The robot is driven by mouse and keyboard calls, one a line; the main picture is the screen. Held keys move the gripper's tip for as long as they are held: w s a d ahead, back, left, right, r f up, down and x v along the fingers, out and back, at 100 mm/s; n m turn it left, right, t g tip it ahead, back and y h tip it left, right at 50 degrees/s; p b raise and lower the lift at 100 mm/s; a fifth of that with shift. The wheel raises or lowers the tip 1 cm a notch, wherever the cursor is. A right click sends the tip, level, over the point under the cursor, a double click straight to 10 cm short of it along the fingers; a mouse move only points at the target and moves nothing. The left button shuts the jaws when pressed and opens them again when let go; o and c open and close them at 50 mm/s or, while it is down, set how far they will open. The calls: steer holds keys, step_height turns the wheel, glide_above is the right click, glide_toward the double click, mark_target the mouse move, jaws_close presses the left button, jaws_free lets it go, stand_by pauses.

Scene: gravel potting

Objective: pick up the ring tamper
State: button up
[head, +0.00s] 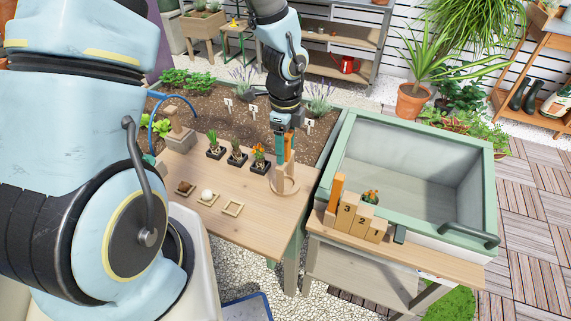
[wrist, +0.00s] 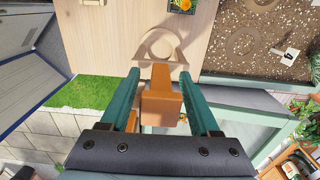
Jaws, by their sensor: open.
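The ring tamper (head: 285,186) stands on the wooden table near its right edge, a flat pale wooden ring with an orange-brown upright handle. My gripper (head: 285,156) is above the ring and points down, with its teal fingers beside the handle. In the wrist view, the ring (wrist: 147,44) shows beyond the fingertips and the orange-brown handle (wrist: 161,98) stands between the two fingers. My gripper (wrist: 158,74) is open there, with a gap on each side of the handle. The lower handle is partly hidden by the fingers in the head view.
Small potted plants (head: 237,158) stand in a row left of the tamper. Several small square trays (head: 208,198) lie in front of them. A numbered wooden block (head: 346,217) and a green-rimmed basin (head: 337,150) are to the right. A soil bed (head: 215,104) lies behind.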

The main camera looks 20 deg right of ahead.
jaws_close()
stand_by(0.3)
